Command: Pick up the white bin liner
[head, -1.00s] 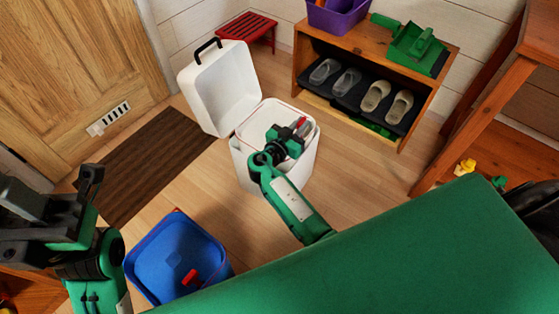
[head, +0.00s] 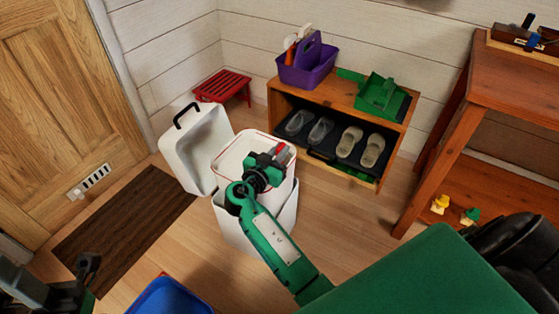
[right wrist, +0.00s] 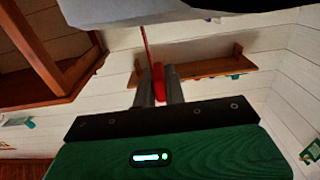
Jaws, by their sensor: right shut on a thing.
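The white bin liner (head: 282,184) is a white bucket with a thin red rim. It stands well up out of the white bin (head: 240,232), its lower part still inside. The bin's white lid (head: 192,150) is swung open at the left. My right gripper (head: 281,154) is at the liner's top, shut on its red handle grip. In the right wrist view the red grip (right wrist: 160,82) sits between the fingers, with a pale part of the liner (right wrist: 230,30) above. My left gripper (head: 62,283) is at the lower left, partly cut off; its jaw gap is unclear.
A blue bin (head: 170,298) is at the bottom edge. A brown mat (head: 120,225) lies left of the white bin. A wooden shoe shelf (head: 335,104) with a purple caddy (head: 307,67) stands behind it, and a red stool (head: 222,85). A wooden table (head: 500,85) is at right.

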